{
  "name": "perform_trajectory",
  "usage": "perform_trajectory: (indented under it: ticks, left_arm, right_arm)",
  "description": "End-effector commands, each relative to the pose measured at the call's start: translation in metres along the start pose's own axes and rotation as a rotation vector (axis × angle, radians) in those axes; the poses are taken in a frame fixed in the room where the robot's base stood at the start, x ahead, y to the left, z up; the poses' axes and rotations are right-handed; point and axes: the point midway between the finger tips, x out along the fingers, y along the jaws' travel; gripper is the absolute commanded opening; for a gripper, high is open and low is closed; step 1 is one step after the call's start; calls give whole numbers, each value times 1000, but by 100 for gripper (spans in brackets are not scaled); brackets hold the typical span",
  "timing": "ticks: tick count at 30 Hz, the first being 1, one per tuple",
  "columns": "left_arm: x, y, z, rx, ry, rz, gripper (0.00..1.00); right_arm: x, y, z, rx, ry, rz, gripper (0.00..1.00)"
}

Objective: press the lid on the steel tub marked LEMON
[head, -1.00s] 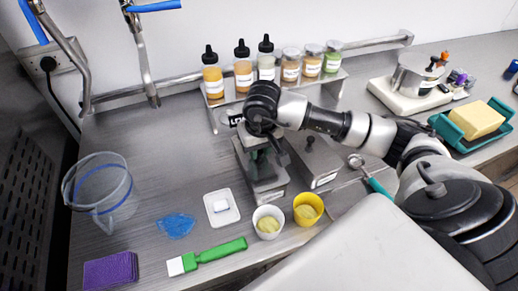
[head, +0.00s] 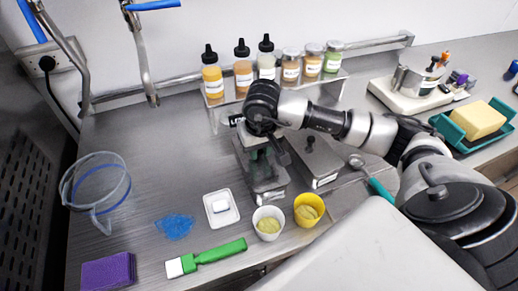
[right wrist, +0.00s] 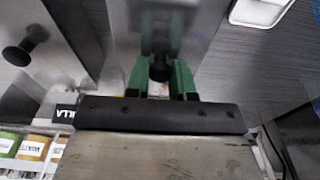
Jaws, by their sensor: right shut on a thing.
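A narrow steel tub (head: 268,187) stands in the middle of the counter under my right gripper (head: 262,160). A label behind it is mostly covered by my wrist and unreadable now. In the right wrist view, the green fingers of my right gripper (right wrist: 160,78) are shut on the black knob (right wrist: 160,68) of a flat steel lid (right wrist: 190,25). The lid lies over the tub; whether it is fully seated is hidden. My left gripper is not in view.
Close on the right stands a second tub with a knobbed lid (head: 318,163); its label (right wrist: 66,113) ends in "LLA". Behind is a shelf (head: 214,101) of bottles and jars. In front are a white cup (head: 268,212), a yellow cup (head: 316,201) and a white dish (head: 234,217).

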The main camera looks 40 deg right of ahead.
Motion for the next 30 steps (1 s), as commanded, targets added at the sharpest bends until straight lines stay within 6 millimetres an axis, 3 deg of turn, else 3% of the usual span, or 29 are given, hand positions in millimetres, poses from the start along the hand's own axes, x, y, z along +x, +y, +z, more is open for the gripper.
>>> perform_trajectory:
  ticks: [30]
  left_arm:
    - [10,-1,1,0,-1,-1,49]
  right_arm:
    - [3,0,0,0,1,1,0]
